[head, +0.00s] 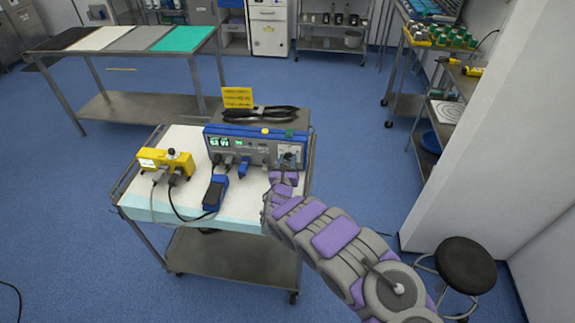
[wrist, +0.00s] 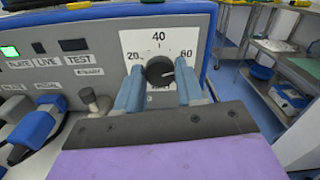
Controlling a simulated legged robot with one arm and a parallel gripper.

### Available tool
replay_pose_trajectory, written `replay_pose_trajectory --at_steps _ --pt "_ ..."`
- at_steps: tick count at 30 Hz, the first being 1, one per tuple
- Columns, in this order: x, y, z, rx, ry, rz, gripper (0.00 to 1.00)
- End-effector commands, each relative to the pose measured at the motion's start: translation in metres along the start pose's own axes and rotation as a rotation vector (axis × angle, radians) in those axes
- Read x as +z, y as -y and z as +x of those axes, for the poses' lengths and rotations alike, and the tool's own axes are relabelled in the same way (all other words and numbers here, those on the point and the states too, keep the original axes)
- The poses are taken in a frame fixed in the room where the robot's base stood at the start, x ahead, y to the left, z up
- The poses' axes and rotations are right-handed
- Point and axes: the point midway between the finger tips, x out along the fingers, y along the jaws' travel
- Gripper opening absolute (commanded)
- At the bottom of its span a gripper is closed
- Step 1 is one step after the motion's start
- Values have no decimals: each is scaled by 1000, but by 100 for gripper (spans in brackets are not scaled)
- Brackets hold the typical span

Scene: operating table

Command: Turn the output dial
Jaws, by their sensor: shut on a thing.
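The output dial (wrist: 160,71) is a round black knob on a white scale plate marked 20, 40 and 60. Its pale pointer mark faces right, toward the 60 side. It sits at the right end of the front of a blue and grey generator unit (head: 243,147). My gripper (wrist: 160,88) has its two blue-grey fingers on either side of the dial and is shut on it. In the head view my gripper (head: 284,177) reaches the unit's front from the lower right and partly hides the dial area. A green display (head: 219,141) on the unit reads about 63 W.
The unit stands on a wheeled cart (head: 240,222) with a pale cover. A yellow device (head: 165,161), a blue pedal-like piece (head: 215,192) and cables lie left of my gripper. Black forceps-like tools (head: 260,113) rest on the unit. A stool (head: 465,265) stands at right.

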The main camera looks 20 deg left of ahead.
Motion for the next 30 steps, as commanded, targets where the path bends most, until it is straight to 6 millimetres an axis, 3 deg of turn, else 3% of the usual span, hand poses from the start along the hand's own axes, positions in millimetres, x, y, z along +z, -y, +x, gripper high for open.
replay_pose_trajectory --at_steps 18,19,27,30 --pt "-4 -3 -2 7 -9 44 7" --pt "-4 -3 -2 7 -9 43 38" --pt "-1 -1 -2 3 -4 45 63" --pt "0 1 -1 2 -3 46 63"
